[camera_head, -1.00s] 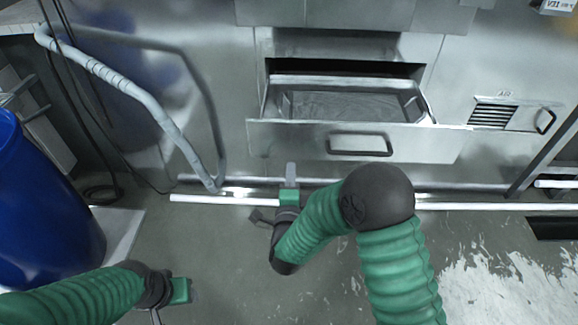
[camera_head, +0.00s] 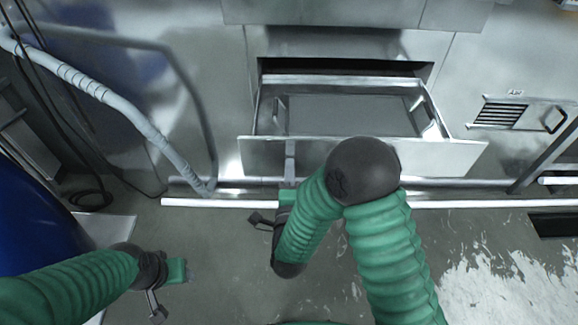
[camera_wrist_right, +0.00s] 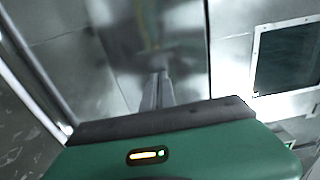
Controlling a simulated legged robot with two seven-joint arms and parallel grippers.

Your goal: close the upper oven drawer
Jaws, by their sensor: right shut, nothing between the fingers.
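The upper oven drawer (camera_head: 445,158) is a shiny metal tray pulled out of its slot, with its empty inside (camera_head: 345,115) showing. Its handle is hidden behind my right arm. My right gripper (camera_head: 290,150) is shut and empty, its fingers in front of the left part of the drawer front. I cannot tell if they touch it. In the right wrist view, the shut fingers (camera_wrist_right: 160,90) point at a shiny metal surface. My left gripper (camera_head: 184,271) hangs low over the floor at the left, away from the drawer; its jaws are too small to read.
A grey pipe rail (camera_head: 130,115) stands left of the drawer, and a blue barrel (camera_head: 35,230) is at the left edge. A white pipe (camera_head: 225,203) runs low along the oven's foot. A vented panel (camera_head: 515,114) is at the right. The floor at lower right is free.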

